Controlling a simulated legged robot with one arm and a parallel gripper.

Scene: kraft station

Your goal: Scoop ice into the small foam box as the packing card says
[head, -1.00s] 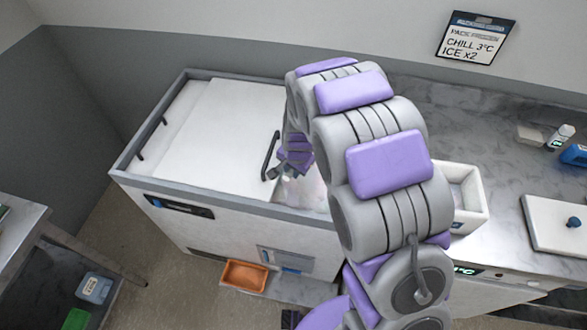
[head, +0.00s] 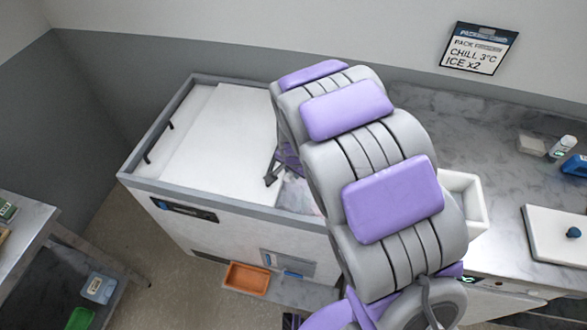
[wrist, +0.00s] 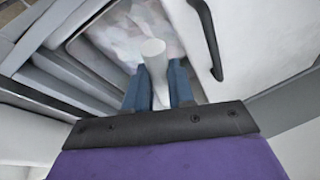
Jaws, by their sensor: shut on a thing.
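The white foam box (head: 474,205) stands on the counter, partly hidden behind my arm in the head view. The packing card (head: 479,50) on the wall reads "CHILL 3°C" and "ICE x2". The ice chest (head: 150,186) has a white lid (head: 222,130) pushed to the left, with pale ice (head: 297,194) in the opening beside it. My gripper (wrist: 158,88) is shut on a white handle (wrist: 153,52), likely the scoop's, above the ice, which also shows in the wrist view (wrist: 115,35). The scoop's bowl cannot be made out. In the head view my arm hides most of the gripper.
The lid's dark handle (wrist: 207,38) is close to the right of my gripper in the wrist view. An orange tray (head: 247,276) sits low in front of the chest. A white board (head: 556,245) with a blue knob lies on the counter at right. A metal shelf (head: 25,235) stands at left.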

